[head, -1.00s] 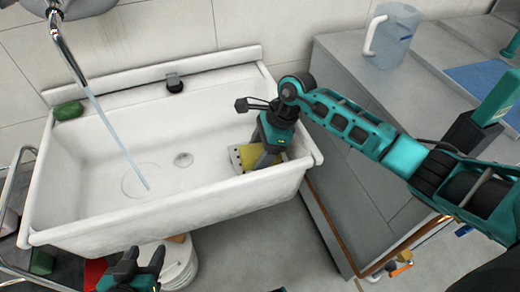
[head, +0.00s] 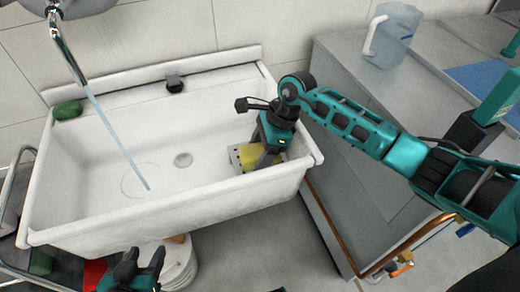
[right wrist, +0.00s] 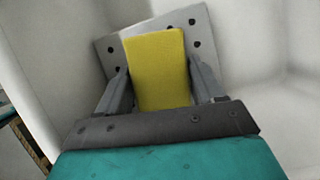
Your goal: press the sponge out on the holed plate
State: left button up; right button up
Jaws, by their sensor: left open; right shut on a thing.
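The yellow sponge (head: 248,157) is in the sink's right end, and it fills much of the right wrist view (right wrist: 155,68). My right gripper (head: 262,157) reaches down into the sink, with its fingers (right wrist: 160,88) on either side of the sponge, shut on it. The grey holed plate (right wrist: 201,38) lies behind and under the sponge. Only a small edge of the plate (head: 235,159) shows in the head view. I cannot tell how firmly the sponge touches it. My left gripper (head: 142,262) is open and empty, outside the sink's front edge.
Water runs from the tap (head: 57,30) into the white sink (head: 105,215). A green item (head: 67,110) sits on its back left rim. A white bucket (head: 180,268) stands below in front. A clear jug (head: 389,38) stands on the grey counter at right.

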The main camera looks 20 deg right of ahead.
jog(key=shift+s+f, duration=0.1)
jog(key=shift+r+p, duration=2.4)
jog(key=shift+r, duration=1.2)
